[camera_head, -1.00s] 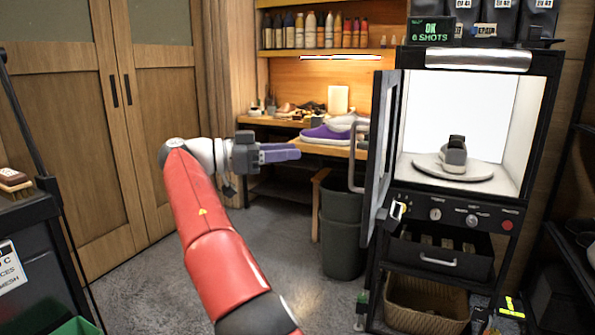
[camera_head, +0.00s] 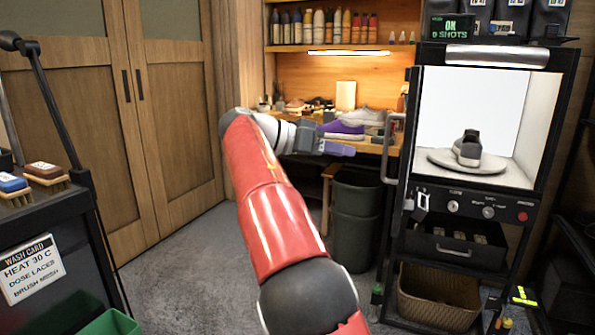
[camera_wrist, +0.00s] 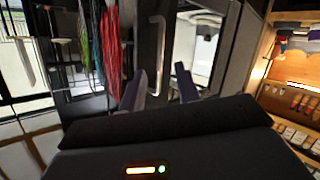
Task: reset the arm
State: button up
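My gripper (camera_head: 338,149) is held out in mid-air at the end of my red arm, in front of the lit workbench and left of the photo booth. In the wrist view my gripper (camera_wrist: 160,90) shows two purple-grey fingers set apart with nothing visible between them. A dark shoe with a light sole (camera_head: 466,150) stands on the round turntable (camera_head: 440,160) inside the white-lit booth (camera_head: 470,110). The booth's door stands open on its left side, with a handle (camera_head: 389,148) close to the right of my gripper.
A purple sneaker (camera_head: 343,130) and other shoes sit on the workbench behind my gripper. A dark bin (camera_head: 355,215) stands below. At left, a dark cart (camera_head: 50,225) carries brushes (camera_head: 45,173). A wicker basket (camera_head: 438,297) is under the booth. Floor between cart and bin is clear.

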jog(key=s+d+f+n+y, duration=0.3)
jog(key=s+d, duration=0.1)
jog(key=d, duration=0.3)
jog(key=s+d+f+n+y, duration=0.2)
jog(key=s+d+f+y, duration=0.2)
jog(key=s+d, duration=0.15)
jog(key=s+a+f+n+t+y, duration=0.1)
jog(key=s+a+f+n+y, duration=0.1)
jog(key=s+f, duration=0.6)
jog(key=s+a+f+n+y, duration=0.3)
jog(key=s+f, duration=0.6)
jog(key=s, duration=0.7)
jog(key=shift+s+a+f+n+t+y, duration=0.35)
jog(key=shift+n+y, duration=0.35)
jog(key=shift+y, duration=0.4)
